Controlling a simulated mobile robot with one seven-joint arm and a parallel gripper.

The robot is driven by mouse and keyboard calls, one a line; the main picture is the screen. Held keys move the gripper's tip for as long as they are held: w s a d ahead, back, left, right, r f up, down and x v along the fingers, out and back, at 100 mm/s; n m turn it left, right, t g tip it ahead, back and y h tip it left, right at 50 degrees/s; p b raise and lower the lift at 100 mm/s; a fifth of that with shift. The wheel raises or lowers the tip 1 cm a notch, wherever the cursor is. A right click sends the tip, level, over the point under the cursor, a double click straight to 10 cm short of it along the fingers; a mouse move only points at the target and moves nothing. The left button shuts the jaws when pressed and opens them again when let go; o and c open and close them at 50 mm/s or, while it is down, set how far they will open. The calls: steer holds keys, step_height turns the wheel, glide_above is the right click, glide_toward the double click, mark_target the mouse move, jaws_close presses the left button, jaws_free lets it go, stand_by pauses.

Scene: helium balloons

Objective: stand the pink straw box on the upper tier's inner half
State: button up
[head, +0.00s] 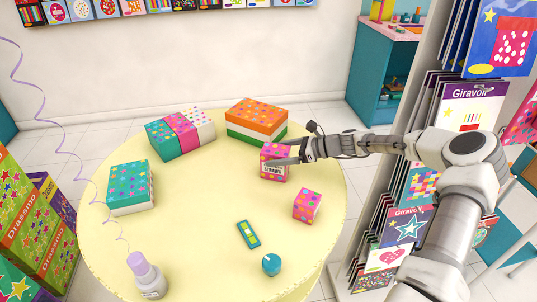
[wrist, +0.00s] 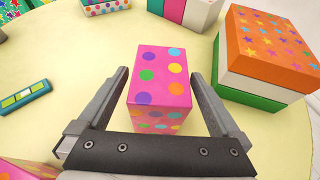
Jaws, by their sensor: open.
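The pink straw box (head: 270,174), spotted and with a label reading STRAWS, stands on the round yellow table near its right side. My gripper (head: 283,160) reaches it from the right. In the wrist view the pink straw box (wrist: 160,75) lies between the two fingers of my gripper (wrist: 159,76). The fingers are open, one on each side, with a gap visible on both sides. The box rests on the table. I cannot tell which surface is the upper tier.
On the yellow table (head: 190,225) are an orange, white and green box (head: 257,115), a striped box (head: 180,132), a teal box (head: 130,185), a second pink spotted box (head: 307,206), a green flat item (head: 249,234) and a weighted balloon ribbon. A card rack (head: 400,225) stands right.

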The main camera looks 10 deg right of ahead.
mark_target(289, 152)
steer(key=shift+v, duration=1.75)
